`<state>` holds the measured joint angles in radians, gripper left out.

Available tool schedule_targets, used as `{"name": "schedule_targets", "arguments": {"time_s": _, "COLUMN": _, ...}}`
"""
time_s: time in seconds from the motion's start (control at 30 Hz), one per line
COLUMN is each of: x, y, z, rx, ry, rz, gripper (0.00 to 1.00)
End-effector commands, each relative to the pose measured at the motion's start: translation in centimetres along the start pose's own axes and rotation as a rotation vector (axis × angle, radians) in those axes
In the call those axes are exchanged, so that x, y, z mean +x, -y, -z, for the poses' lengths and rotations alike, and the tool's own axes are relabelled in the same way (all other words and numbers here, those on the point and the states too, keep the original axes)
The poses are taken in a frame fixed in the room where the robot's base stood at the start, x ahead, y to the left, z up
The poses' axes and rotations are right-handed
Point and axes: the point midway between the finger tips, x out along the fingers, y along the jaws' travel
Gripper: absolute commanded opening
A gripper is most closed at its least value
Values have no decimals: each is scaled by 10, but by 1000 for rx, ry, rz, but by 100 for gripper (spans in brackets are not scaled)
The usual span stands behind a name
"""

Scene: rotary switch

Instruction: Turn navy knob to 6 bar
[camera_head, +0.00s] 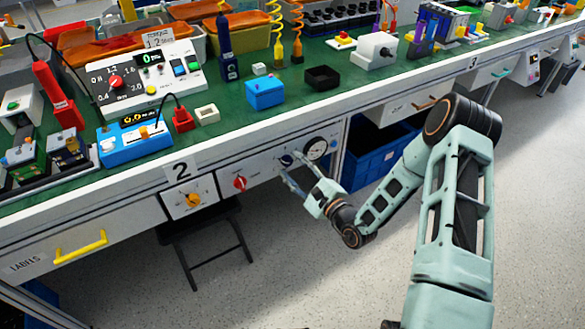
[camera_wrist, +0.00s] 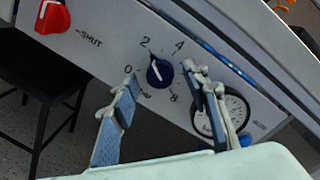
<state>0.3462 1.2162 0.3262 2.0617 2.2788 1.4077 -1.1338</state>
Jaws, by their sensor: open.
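The navy knob (camera_wrist: 159,74) sits on the light panel under the bench edge. In the wrist view its white pointer line points up and left, close to the 2 mark. The marks 0, 2, 4 and 8 show around it; the 6 is not visible, with a finger near that side. My gripper (camera_wrist: 162,77) is open, with one finger left of the knob and the other right of it; I cannot tell whether either touches it. In the head view my gripper (camera_head: 289,170) is at the panel and the knob (camera_head: 286,160) is partly hidden by it.
A round gauge (camera_wrist: 221,115) is just right of the knob, partly behind the right finger. A red knob (camera_wrist: 52,17) marked SHUT is to the left. A yellow knob (camera_head: 193,200) is further left. A blue crate (camera_head: 375,160) stands under the bench. The floor in front is clear.

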Motion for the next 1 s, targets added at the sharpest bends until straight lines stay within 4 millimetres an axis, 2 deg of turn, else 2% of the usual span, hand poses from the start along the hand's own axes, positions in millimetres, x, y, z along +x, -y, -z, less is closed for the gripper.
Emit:
{"name": "schedule_targets", "arguments": {"time_s": 0.3, "x": 4, "y": 0, "z": -1, "rx": 0, "ry": 1, "rz": 0, "gripper": 42}}
{"name": "schedule_targets", "arguments": {"time_s": 0.7, "x": 4, "y": 0, "z": 0, "rx": 0, "ry": 1, "rz": 0, "gripper": 0}}
{"name": "schedule_targets", "arguments": {"time_s": 1.0, "x": 3, "y": 1, "z": 0, "rx": 39, "ry": 2, "rz": 3, "gripper": 0}}
